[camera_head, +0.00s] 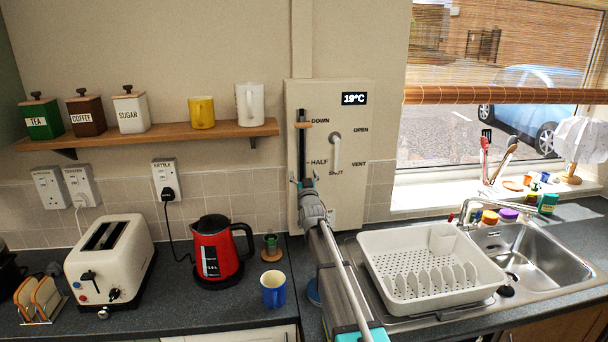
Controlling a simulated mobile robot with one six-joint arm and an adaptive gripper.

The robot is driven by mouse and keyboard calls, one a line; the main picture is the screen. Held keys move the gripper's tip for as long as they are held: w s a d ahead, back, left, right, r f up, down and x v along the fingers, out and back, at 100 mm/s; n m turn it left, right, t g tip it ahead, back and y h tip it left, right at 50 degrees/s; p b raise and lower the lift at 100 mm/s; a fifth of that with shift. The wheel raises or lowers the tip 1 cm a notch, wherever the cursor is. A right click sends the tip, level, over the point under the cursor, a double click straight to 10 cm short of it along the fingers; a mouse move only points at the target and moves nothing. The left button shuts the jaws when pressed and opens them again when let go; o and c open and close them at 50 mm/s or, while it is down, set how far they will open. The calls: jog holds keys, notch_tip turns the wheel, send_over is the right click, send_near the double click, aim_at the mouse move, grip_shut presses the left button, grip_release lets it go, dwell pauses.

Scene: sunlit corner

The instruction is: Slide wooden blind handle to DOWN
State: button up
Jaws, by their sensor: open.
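A pale wall panel (357,205) holds a dark vertical slot (301,145) with the labels DOWN and HALF to its right. A small wooden handle (303,124) sits across the slot, level with the DOWN label. My gripper (305,179) is open in front of the panel's lower left, below the handle and apart from it in the picture. It hides the lower end of the slot and any label there. The bamboo blind (500,95) covers the upper part of the window, its thick rolled lower edge hanging above the sill.
A shelf (180,134) with canisters and mugs is left of the panel. A red kettle (211,252), blue mug (273,290) and white dish rack (405,250) stand below.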

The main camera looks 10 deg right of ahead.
notch_tip(320, 180, down, 12)
jog(key=b, duration=1.1)
jog(key=shift+r, duration=0.1)
dwell(0.4)
